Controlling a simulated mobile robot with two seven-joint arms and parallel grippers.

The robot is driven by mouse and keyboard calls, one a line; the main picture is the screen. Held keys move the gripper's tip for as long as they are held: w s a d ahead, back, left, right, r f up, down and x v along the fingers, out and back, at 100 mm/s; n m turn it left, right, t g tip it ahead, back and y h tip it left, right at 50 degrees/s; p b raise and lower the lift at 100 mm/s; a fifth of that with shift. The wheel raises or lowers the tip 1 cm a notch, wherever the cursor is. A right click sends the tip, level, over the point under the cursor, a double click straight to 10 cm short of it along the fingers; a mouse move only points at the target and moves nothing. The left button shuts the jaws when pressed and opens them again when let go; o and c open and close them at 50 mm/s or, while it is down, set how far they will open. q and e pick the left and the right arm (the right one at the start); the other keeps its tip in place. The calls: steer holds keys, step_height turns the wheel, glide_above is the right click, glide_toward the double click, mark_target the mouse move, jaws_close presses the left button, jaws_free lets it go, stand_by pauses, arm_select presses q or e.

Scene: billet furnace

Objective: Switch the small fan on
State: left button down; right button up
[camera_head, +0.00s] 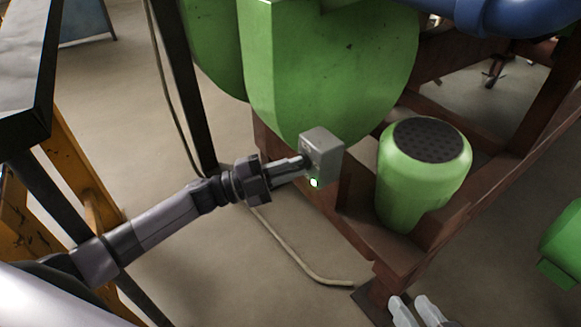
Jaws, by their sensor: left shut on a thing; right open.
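A small grey switch box (326,150) is mounted at the front of the red-brown frame, below a large green fan housing (325,60). A green motor (420,185) with a dark perforated top stands right of the box. My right gripper (418,309) shows at the bottom edge, its two fingertips apart and empty.
The red-brown frame (405,255) carries the machine. A pale cable (290,250) lies on the floor below the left arm. A dark table (25,85) and yellow-orange supports stand at left. A blue pipe (520,18) crosses the top right. Floor is free in the lower middle.

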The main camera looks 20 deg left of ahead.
arm_select(q)
steer(key=shift+f, duration=0.1)
steer(key=c, duration=1.2)
jaws_free()
steer(key=shift+o, duration=0.2)
steer(key=p+v, duration=0.1)
steer(key=v, duration=0.6)
arm_select(e)
steer(key=shift+s+d+h, duration=0.25)
steer(key=shift+d+h, duration=0.15)
steer(key=shift+d, duration=0.1)
arm_select(q)
steer(key=shift+s+a, duration=0.1)
steer(key=shift+a, duration=0.05)
